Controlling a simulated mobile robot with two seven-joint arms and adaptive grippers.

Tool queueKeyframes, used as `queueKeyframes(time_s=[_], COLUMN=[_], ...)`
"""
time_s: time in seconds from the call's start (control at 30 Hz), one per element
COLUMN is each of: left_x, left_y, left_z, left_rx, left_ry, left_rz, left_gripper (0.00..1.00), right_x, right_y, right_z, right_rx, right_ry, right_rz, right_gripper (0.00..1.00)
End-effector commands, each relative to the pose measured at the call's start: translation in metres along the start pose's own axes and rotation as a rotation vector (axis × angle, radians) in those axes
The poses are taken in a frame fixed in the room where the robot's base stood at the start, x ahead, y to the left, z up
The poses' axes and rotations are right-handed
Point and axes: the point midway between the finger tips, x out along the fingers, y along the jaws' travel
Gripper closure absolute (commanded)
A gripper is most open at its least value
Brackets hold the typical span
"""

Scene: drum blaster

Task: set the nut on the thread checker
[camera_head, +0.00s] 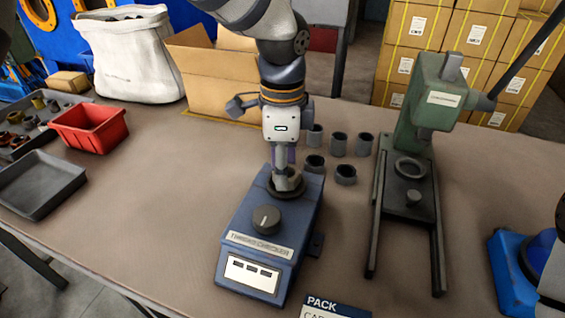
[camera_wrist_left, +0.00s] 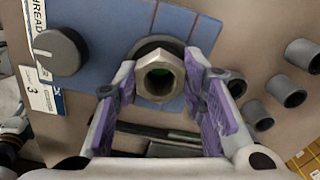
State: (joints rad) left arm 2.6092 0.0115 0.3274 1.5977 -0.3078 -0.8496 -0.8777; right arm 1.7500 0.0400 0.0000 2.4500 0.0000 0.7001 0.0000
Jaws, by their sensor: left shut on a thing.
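The thread checker (camera_head: 262,222) is a blue box with a dark knob, a name label and a small display, standing on the table. A dark round seat (camera_head: 272,186) is on its far end, and this seat (camera_wrist_left: 148,43) also shows in the wrist view. My left gripper (camera_head: 287,172) points down over that end. Its purple-padded fingers are shut on a grey metal hex nut (camera_wrist_left: 160,78), its hole facing the wrist camera. The nut (camera_head: 289,183) overlaps the seat in the head view; I cannot tell whether they touch. My right gripper is not in view.
Several dark cylindrical pieces (camera_head: 345,174) stand just right of the gripper. A green press (camera_head: 430,110) on rails is further right. A red bin (camera_head: 90,127), grey tray (camera_head: 40,185), white bag (camera_head: 128,60) and open carton (camera_head: 205,75) are on the left. Table left of the checker is clear.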

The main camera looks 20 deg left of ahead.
Motion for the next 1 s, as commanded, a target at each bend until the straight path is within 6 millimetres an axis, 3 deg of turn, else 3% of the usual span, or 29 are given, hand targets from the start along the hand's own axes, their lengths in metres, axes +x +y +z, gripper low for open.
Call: queueKeyframes(time_s=[0.47,0.5,0.8,1.0], left_x=[0.010,0.009,0.008,-0.014], left_y=[0.000,0.000,0.000,-0.001], left_z=[0.000,0.000,0.000,0.000], left_rx=[0.000,0.000,0.000,0.000], left_ry=[0.000,0.000,0.000,0.003], left_rz=[0.000,-0.001,-0.001,-0.009], left_gripper=[0.97,0.54,0.54,0.54], right_x=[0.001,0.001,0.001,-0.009], right_y=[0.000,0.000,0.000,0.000], right_z=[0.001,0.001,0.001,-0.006], right_rx=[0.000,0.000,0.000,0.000], right_ry=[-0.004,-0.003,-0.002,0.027], right_rz=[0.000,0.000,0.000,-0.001], right_gripper=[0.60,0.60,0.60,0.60])
